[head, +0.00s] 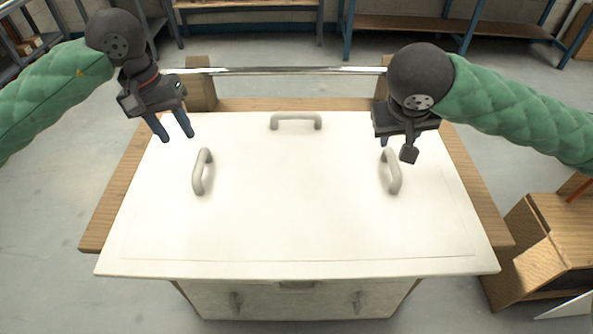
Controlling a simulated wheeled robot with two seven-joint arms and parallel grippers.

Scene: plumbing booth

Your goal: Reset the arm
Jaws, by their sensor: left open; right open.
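My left gripper (172,134) hangs above the far left part of the white board, with its two dark fingers apart and nothing between them. It is up and to the left of the left grey handle (202,171). My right gripper (397,150) is above the far right part of the board, just over the right grey handle (391,172). It holds nothing that I can see; its body partly hides its fingers and the top of that handle. Both arms are in green padded sleeves.
The white board (295,220) lies on a wooden-edged bench, with a third grey handle (296,121) at its far side. A shiny metal pipe (290,71) spans wooden blocks behind it. A wooden box (545,240) stands at right. Shelving lines the back. The board's middle is clear.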

